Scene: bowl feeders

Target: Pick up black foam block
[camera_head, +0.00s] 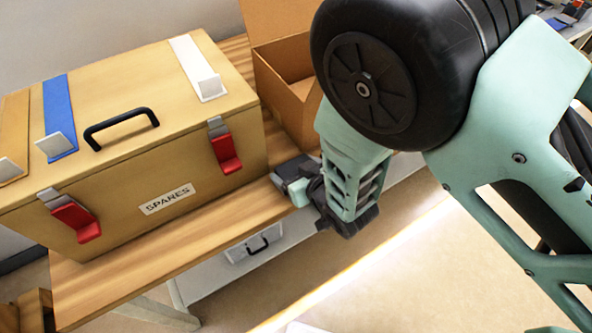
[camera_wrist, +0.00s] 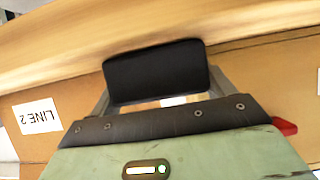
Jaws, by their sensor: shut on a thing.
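The black foam block (camera_wrist: 157,72) sits between the two fingers of my gripper (camera_wrist: 160,88) in the wrist view, and the gripper is shut on it. The block is dark with rounded corners, and its wide face shows. In the head view my gripper (camera_head: 293,180) is at the table's front edge, right of the wooden box.
A closed wooden box labelled SPARES (camera_head: 165,200) with red latches and a black handle stands left of my gripper. An open cardboard box (camera_head: 282,88) stands behind. A white bin (camera_head: 253,244) sits below the wooden tabletop (camera_head: 120,275). A LINE 2 label (camera_wrist: 37,116) shows in the wrist view.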

